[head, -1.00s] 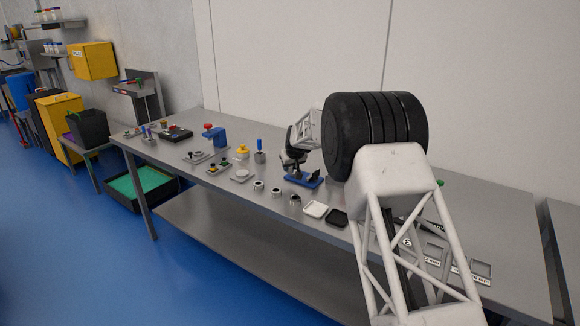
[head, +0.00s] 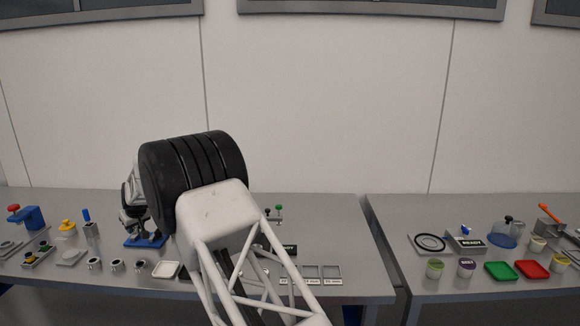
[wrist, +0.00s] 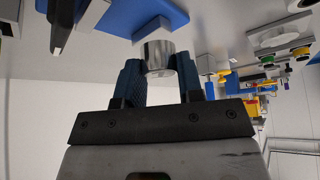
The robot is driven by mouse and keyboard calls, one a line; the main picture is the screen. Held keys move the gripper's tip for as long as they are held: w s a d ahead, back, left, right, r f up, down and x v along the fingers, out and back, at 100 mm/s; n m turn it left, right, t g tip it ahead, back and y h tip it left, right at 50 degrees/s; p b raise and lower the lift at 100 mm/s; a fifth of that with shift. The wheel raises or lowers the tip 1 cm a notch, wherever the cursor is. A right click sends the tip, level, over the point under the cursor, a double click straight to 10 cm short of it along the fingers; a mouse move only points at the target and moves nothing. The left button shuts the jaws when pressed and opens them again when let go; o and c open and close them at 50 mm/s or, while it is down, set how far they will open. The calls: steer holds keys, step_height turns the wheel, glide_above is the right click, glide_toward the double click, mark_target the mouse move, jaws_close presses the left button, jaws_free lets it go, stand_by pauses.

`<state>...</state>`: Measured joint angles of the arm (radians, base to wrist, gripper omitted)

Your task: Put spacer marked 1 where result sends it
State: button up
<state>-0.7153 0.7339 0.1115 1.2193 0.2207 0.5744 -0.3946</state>
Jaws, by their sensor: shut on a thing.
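A short shiny metal cylinder, likely a spacer (wrist: 158,54), sits between my gripper's fingers (wrist: 157,70) in the wrist view. My gripper is shut on it. No mark can be read on it. In the head view my gripper (head: 132,218) is beside a blue fixture (head: 150,241) on the bench; my arm partly hides this area. The blue base also shows in the wrist view (wrist: 135,14). Three other metal spacers stand in a row on the bench: left (head: 94,265), middle (head: 117,265) and right (head: 140,266). Their marks are too small to read.
Square labelled recesses (head: 331,271) lie toward the bench's right end. A second bench (head: 460,297) stands right, across a gap, with cups, green and red trays.

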steer(key=w+d+r+m+t+h, duration=0.1)
steer(key=w+d+r+m, duration=0.2)
steer(key=d, duration=1)
steer(key=w+d+r, duration=0.2)
steer(key=d+r, duration=0.2)
steer(key=d, duration=0.9)
steer(key=w+d+r+m+t+h, duration=0.1)
steer(key=w+d+r+m, duration=0.2)
steer(key=d, duration=1)
steer(key=s+d+r+m+h, duration=0.1)
steer(key=s+d, duration=0.2)
steer(key=d, duration=1)
steer(key=s+d+r+m+h, duration=0.1)
steer(key=s+d+m, duration=0.1)
steer(key=d, duration=1.1)
steer(key=s+d+r+m+h, duration=0.1)
steer(key=s+d, duration=0.3)
steer(key=d, duration=0.9)
steer(key=shift+s+d+m+t, duration=0.2)
steer(key=shift+s+m+t, duration=0.15)
steer(key=shift+m, duration=0.15)
steer(key=shift+s, duration=0.1)
